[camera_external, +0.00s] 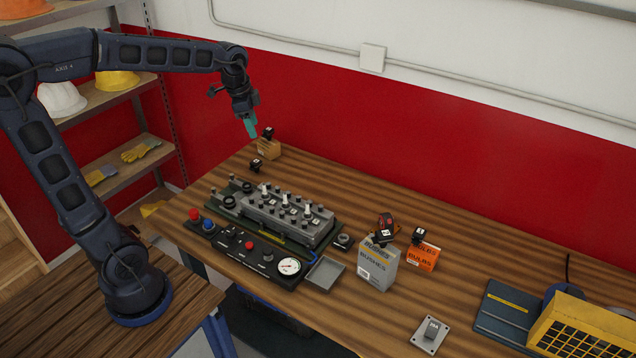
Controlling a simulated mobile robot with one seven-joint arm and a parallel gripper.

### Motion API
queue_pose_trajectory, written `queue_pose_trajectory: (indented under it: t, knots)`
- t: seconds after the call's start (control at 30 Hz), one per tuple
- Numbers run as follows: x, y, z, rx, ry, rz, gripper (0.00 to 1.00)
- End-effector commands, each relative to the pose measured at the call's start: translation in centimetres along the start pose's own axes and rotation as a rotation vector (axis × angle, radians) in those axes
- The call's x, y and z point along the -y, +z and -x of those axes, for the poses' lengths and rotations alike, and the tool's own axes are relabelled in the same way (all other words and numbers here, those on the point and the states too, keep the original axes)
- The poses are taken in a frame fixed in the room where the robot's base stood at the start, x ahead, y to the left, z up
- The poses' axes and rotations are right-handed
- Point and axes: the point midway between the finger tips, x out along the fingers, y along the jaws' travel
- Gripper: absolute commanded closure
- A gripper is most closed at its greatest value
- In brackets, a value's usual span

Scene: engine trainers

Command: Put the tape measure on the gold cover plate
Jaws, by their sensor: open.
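My gripper (251,128) has teal fingertips and hangs over the far left end of the wooden bench, just left of a small tan box. It is open, and I see nothing held in it. A small red and black object (387,220), which looks like the tape measure, stands behind the grey Bushes box, partly hidden by it and by a black piece on top. It is far to the right of my gripper. I cannot clearly make out a gold cover plate. The grey engine trainer (284,224) with several studs and caps lies in the middle left of the bench.
The tan box (269,149) has a black piece on top; another black piece (256,166) lies nearby. The grey Bushes box (378,267) and orange Bulbs box (423,257) stand at centre right. A grey tray (325,273) and switch plate (430,335) lie in front.

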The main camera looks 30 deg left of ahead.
Motion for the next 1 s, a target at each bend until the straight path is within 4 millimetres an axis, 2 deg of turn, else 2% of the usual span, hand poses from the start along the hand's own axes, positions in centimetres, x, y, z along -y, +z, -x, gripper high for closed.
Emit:
queue_pose_trajectory:
  t: [0.03,0.3,0.6,0.8,1.0]
  knots:
    - [-0.5,1.8,0.8,-0.007,-0.018,0.055,0.49]
    - [-3.2,10.4,2.5,-0.044,-0.094,0.362,0.49]
    - [-7.0,19.0,2.4,-0.108,-0.156,0.693,0.49]
    - [-8.9,22.5,1.5,-0.144,-0.175,0.844,0.49]
    - [-9.5,23.5,1.1,-0.155,-0.18,0.893,0.49]
